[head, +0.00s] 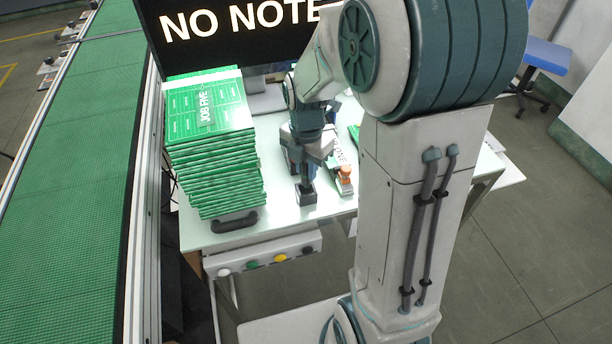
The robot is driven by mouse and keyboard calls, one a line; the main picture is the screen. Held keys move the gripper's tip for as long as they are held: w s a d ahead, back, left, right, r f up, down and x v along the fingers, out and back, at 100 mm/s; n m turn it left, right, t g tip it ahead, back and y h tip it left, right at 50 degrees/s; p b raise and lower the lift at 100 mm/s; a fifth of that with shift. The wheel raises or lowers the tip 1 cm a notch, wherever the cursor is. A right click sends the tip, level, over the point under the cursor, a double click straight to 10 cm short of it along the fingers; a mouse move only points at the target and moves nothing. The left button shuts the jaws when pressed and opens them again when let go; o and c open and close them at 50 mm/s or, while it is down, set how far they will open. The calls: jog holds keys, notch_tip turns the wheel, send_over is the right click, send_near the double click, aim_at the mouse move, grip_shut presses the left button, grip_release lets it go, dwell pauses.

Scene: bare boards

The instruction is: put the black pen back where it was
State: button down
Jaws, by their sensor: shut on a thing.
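My gripper (304,174) is over the front part of the white table, pointing down. It is shut on a narrow dark thing, which I take to be the black pen; it is too small and too covered by the gripper to make out clearly. Directly below the gripper is a small dark box-like holder (307,199) on the table. The dark thing reaches down to the holder or just above it; I cannot tell whether it is inside.
A tall stack of green boards (215,150) marked "JOB FIVE" stands left of my gripper. An orange-topped item (345,172) lies close on the right. A black sign screen (235,30) rises behind. A green conveyor (75,180) runs along the left. My arm hides the table's right part.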

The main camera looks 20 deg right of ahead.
aim_at(306, 179)
jog(key=shift+f, duration=2)
jog(key=shift+f, duration=0.15)
jog(key=c, duration=1.3)
grip_release()
jog(key=shift+o, duration=0.2)
